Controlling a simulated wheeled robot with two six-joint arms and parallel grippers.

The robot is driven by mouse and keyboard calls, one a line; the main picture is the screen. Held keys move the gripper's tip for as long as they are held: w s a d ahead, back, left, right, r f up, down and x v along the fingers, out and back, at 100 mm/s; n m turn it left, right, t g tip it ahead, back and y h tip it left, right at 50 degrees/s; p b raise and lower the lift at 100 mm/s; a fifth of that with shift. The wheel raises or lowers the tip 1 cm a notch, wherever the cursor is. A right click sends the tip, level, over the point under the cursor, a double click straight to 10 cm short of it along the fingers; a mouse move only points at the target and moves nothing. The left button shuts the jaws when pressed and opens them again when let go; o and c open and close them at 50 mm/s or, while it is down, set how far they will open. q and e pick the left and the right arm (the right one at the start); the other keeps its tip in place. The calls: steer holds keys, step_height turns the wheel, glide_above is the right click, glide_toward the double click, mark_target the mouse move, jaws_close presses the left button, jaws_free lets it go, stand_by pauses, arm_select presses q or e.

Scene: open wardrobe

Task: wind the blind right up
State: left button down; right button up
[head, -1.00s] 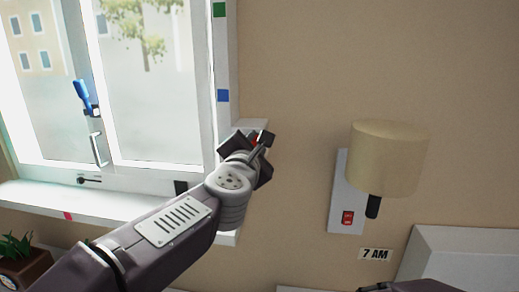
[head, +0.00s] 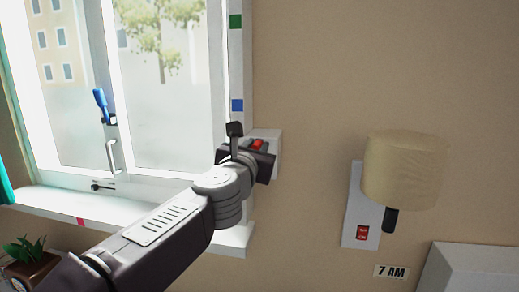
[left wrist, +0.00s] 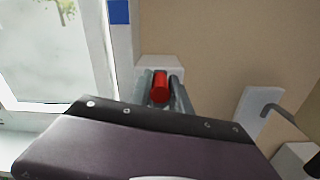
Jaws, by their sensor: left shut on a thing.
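The blind's winder is a pale box (head: 268,143) on the wall just right of the window frame, with a red knob (head: 257,144) on it. My left gripper (head: 251,147) is at this box, its fingers closed on the red knob. In the left wrist view the red knob (left wrist: 160,87) sits between the two grey fingers, with the white box (left wrist: 160,65) behind it. My right gripper is not in view.
Green (head: 236,21) and blue (head: 237,105) marks are on the right window frame. A blue window handle (head: 101,103) is on the sash. A beige lamp (head: 400,170) with a red switch (head: 361,233) is right. A potted plant (head: 25,250) stands lower left. The wall between is bare.

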arm_select(q)
steer(key=shift+a+f, duration=0.1)
steer(key=shift+f, duration=0.05)
stand_by(0.3)
steer(key=c, duration=1.3)
jaws_free()
steer(key=shift+o, duration=0.5)
steer(key=shift+a, duration=0.15)
steer(key=shift+s, duration=0.35)
steer(key=s+a, duration=0.1)
steer(key=s, duration=0.7)
steer(key=shift+a, duration=0.35)
